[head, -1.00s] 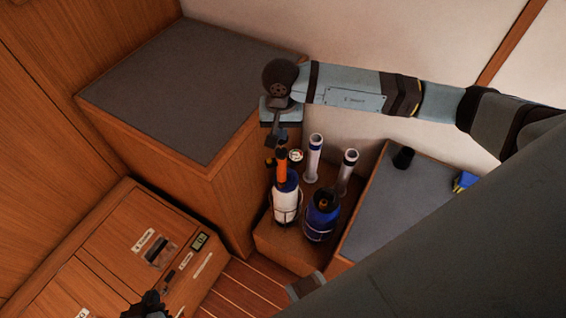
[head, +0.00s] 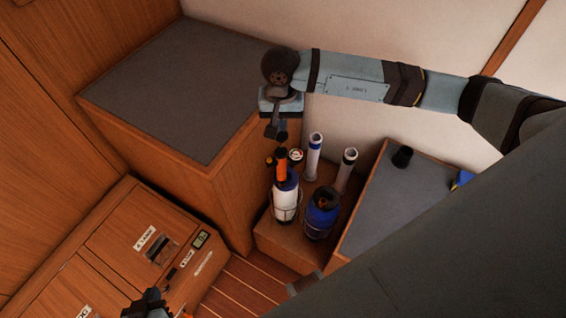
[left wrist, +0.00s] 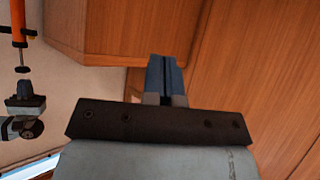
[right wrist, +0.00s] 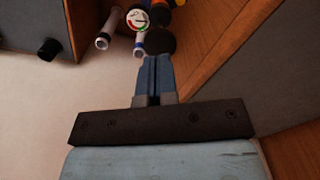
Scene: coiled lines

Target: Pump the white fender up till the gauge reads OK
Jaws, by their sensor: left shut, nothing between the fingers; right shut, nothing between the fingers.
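The white fender (head: 286,203) stands upright in a wire holder on a low wooden ledge. An orange pump (head: 281,168) stands above it, and it also shows in the left wrist view (left wrist: 18,24). The pump's thin rod is drawn out, ending in a dark round knob (right wrist: 160,41). The round gauge (right wrist: 137,19) beside it has a white face with red and green marks; I cannot read its needle for sure. My right gripper (right wrist: 154,62) is shut and empty, fingertips at the knob; contact is unclear. My left gripper (head: 150,300) is shut and empty, low at the left.
A blue fender (head: 321,215) stands in a holder right of the white one. Two white tubes (head: 314,155) (head: 346,170) stand behind. A grey-topped bench (head: 180,90) is at the left, a grey shelf (head: 390,205) with a black cup (head: 402,157) at the right.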

